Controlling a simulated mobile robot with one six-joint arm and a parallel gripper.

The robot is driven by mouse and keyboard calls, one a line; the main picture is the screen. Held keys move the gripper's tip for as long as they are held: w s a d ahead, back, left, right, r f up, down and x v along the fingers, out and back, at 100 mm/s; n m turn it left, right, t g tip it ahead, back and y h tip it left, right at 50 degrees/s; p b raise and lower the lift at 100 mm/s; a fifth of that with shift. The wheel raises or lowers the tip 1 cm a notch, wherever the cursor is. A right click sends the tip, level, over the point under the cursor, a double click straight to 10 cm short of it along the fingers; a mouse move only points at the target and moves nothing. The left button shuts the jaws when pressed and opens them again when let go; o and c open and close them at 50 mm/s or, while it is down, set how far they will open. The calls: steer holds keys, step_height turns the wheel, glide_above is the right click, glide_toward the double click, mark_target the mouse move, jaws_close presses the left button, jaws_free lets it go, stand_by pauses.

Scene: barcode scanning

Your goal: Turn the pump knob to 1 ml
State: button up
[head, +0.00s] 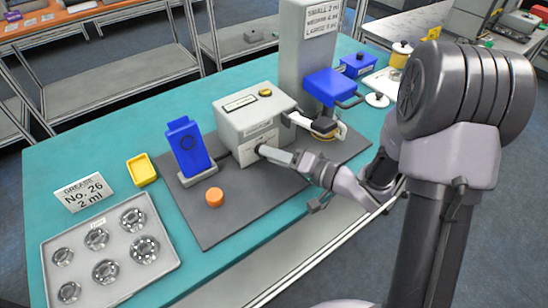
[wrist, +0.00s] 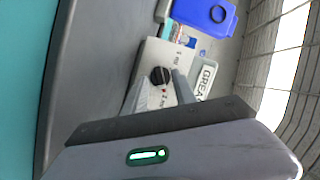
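The pump (head: 240,118) is a grey box on a dark mat, with a yellow button on top and a labelled front. In the wrist view, its front plate (wrist: 150,60) carries a round black knob (wrist: 160,77) with a light pointer mark. Small "ml" markings sit around the knob; their numbers and the exact setting are too small to read surely.
A yellow tray (head: 142,171), a grease card (head: 84,193) and a tray of bearings (head: 150,262) lie further left. A grey column (head: 305,50) stands behind.

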jaws_close()
